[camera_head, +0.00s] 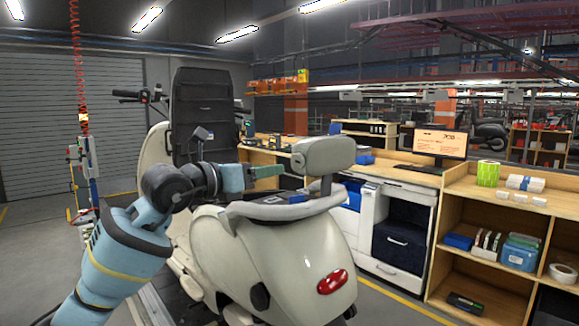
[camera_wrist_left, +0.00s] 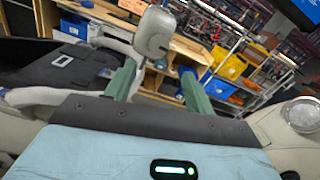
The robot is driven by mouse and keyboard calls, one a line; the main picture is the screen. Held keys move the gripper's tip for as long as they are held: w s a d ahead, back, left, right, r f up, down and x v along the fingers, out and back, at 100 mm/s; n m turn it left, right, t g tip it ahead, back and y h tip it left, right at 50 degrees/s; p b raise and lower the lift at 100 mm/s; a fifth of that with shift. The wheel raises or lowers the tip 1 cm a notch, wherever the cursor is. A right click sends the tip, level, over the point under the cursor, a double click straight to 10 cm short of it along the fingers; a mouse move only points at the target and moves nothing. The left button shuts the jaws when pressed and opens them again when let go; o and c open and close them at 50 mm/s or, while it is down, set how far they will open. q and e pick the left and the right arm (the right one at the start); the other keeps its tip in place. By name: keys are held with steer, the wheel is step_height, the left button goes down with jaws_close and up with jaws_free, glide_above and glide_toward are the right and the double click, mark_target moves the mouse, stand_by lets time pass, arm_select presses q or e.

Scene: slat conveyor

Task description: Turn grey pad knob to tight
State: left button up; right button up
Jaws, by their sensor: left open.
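The grey pad (camera_head: 328,153) sits on a short post above the rear rail of a cream scooter (camera_head: 285,255). A small round knob-like end (camera_head: 298,159) shows on the pad's left side; its setting cannot be read. My left gripper (camera_head: 280,170) reaches in from the left, just left of the pad and apart from it. In the left wrist view its two green fingers (camera_wrist_left: 160,76) are spread with nothing between them. The grey pad (camera_wrist_left: 154,30) shows beyond the fingertips there. My right gripper is not in view.
The scooter's grey rear rail (camera_head: 285,210) runs below the gripper, and its tall black seat back (camera_head: 205,115) stands behind. A wooden workbench (camera_head: 400,172) with a monitor (camera_head: 440,143) and shelves stands at the right. Open floor lies at the far left.

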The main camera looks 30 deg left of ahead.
mark_target(295, 162)
arm_select(q)
steer(key=shift+p+x, duration=0.5)
steer(key=shift+x, duration=3.35)
steer(key=shift+w+a+r, duration=0.1)
steer(key=shift+a, duration=0.1)
steer(key=shift+c, duration=0.3)
steer(key=c, duration=0.9)
